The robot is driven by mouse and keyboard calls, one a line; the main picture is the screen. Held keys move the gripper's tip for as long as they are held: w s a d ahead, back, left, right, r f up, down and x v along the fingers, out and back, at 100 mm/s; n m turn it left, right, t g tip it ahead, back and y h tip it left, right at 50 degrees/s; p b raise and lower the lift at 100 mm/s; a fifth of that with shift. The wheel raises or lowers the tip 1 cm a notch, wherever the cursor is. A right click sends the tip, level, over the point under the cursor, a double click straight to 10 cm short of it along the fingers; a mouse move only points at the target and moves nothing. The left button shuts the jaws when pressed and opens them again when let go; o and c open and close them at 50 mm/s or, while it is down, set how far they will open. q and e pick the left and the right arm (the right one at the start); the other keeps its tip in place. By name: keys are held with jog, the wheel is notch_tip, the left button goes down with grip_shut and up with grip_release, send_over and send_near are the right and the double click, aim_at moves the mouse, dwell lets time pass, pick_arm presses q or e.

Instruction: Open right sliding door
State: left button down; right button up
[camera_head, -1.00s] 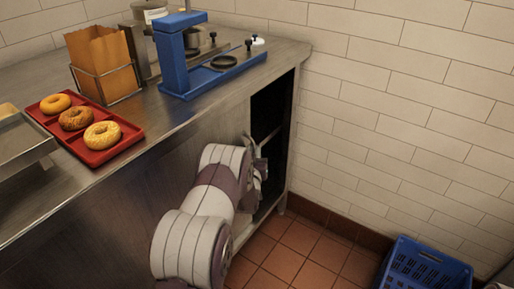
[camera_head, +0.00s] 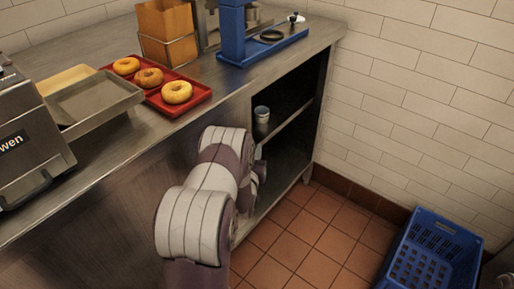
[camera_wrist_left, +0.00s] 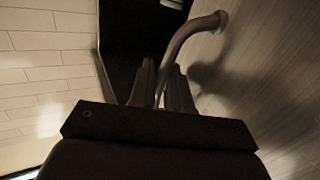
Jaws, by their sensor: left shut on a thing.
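The right sliding door is a brushed steel panel (camera_head: 240,116) in the counter front, left of a dark opening (camera_head: 291,100). The opening shows shelves inside. In the left wrist view the door face (camera_wrist_left: 275,85) fills the right side, with a curved metal bar handle (camera_wrist_left: 183,43) standing out from it. My left gripper (camera_wrist_left: 160,82) is shut on this handle, with its fingers on both sides of the bar. In the head view my left gripper (camera_head: 258,168) is at the door's right edge, partly hidden by my arm. My right gripper is not in view.
A light-coloured can (camera_head: 262,115) stands on the shelf inside. A blue crate (camera_head: 440,225) sits on the tiled floor at right.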

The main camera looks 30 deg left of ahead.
pick_arm(q)
jog(key=shift+f, duration=0.1)
jog(key=c, duration=1.3)
grip_release()
jog(key=shift+o, duration=0.2)
jog(key=shift+d, duration=0.1)
jog(key=p+v, duration=0.3)
jog(key=v, duration=0.9)
jog(key=shift+s, duration=0.35)
jog(key=shift+d, duration=0.15)
